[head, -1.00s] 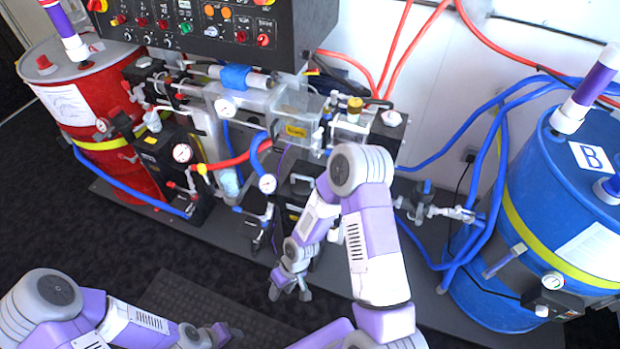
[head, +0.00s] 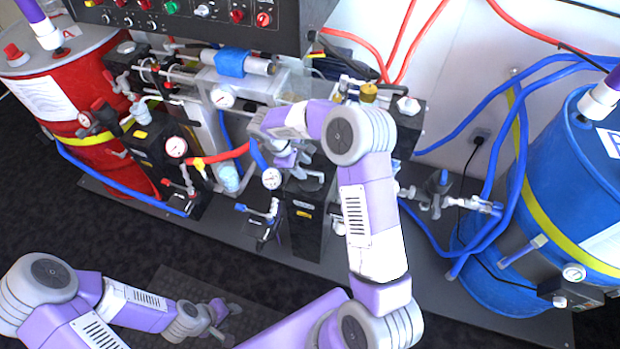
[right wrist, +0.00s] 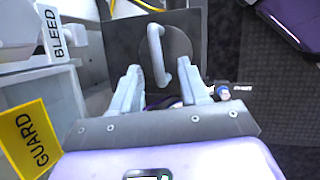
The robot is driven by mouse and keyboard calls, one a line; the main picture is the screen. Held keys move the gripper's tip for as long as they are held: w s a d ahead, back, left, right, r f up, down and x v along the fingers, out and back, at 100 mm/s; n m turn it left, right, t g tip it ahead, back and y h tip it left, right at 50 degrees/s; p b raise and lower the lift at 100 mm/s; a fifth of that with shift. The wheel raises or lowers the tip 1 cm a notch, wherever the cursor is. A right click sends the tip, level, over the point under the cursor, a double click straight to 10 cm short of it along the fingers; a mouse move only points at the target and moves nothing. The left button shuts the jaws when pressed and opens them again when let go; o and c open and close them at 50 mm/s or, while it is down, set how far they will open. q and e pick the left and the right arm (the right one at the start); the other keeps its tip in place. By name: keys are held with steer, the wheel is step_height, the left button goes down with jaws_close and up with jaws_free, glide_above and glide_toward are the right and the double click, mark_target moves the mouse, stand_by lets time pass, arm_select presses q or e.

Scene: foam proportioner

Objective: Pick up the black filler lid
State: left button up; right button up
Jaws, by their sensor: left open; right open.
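The black filler lid (right wrist: 179,44) is a dark round disc with a light grey bar handle (right wrist: 157,52), on top of a dark tank in the right wrist view. My right gripper (right wrist: 159,76) is open and empty, its two fingers on either side of the handle's near end; I cannot tell how far above the lid they are. In the head view the right gripper (head: 287,160) is over the black tank (head: 308,228), and my arm partly hides the lid area. My left gripper (head: 219,318) is open and empty, low over the dark floor.
A yellow GUARD label (right wrist: 28,138) and a BLEED label (right wrist: 49,32) are close left of the right gripper. A gauge (head: 271,179) and hoses crowd the tank's left. The control panel (head: 200,12) overhangs behind. Red (head: 75,85) and blue (head: 540,190) drums flank the skid.

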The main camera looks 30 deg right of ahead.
mark_target(308, 171)
steer(key=b+x, duration=0.1)
steer(key=x, duration=0.3)
steer(key=shift+d+f+b, duration=0.3)
steer(key=shift+f+b, duration=0.05)
steer(key=shift+r, duration=0.1)
steer(key=shift+c, duration=0.3)
jaws_close()
